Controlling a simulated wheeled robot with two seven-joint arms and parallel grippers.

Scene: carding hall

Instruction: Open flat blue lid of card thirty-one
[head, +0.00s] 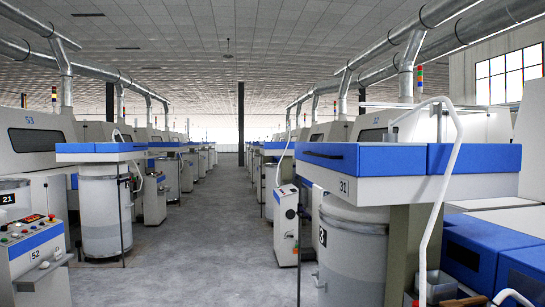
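Card thirty-one stands in the right foreground, with the number 31 (343,186) on a white, blue-topped head over a large grey can (350,250). Its flat blue lid (385,158) lies level on top and looks shut. A dark bar, perhaps a handle, runs along the lid's front left. A second blue section (474,158) adjoins it to the right, with a visible seam between. Neither of my grippers is in view.
A clear grey concrete aisle (215,230) runs down the middle. A white control box (285,225) stands just left of card thirty-one's can. Another blue-topped card (100,152) with a can and a control panel (38,252) line the left side.

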